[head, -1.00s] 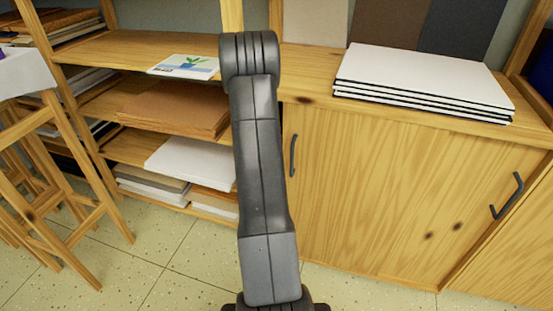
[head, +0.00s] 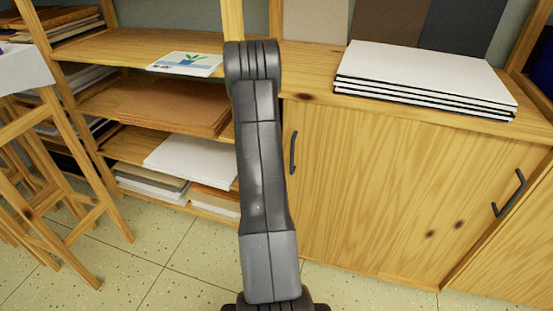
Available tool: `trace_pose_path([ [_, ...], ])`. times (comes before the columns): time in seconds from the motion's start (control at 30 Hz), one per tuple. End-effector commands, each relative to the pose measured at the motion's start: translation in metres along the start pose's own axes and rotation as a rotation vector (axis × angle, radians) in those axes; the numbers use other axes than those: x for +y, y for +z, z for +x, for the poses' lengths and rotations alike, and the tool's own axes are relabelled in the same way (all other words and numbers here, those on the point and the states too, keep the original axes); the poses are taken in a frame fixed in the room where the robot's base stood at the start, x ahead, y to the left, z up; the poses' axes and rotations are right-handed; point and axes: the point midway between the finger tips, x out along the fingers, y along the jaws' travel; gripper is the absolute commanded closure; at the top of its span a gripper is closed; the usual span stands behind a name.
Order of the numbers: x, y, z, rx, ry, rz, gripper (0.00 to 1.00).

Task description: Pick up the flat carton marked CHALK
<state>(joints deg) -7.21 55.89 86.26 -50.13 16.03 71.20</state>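In the head view I see no carton marked CHALK. A flat card with a plant picture (head: 186,63) lies on the upper shelf at the left; its small print is too small to read. My arm stands upright in the middle of the view and hides part of the shelves and cabinet. My gripper is not in the picture.
A wooden cabinet (head: 390,190) with dark handles stands at the right, with a stack of white boards (head: 425,72) on top. Open shelves (head: 120,47) hold brown sheets (head: 170,108) and white sheets (head: 190,160). A wooden stool (head: 80,215) stands at the left. Speckled floor (head: 170,270) is clear in front.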

Motion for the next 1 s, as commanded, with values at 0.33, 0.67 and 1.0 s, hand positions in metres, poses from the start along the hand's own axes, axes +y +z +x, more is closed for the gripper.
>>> trace_pose_path([
  [0.33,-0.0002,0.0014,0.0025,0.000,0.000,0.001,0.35],
  [0.67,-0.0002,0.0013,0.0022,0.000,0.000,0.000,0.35],
  [1.0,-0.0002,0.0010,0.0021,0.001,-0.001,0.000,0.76],
])
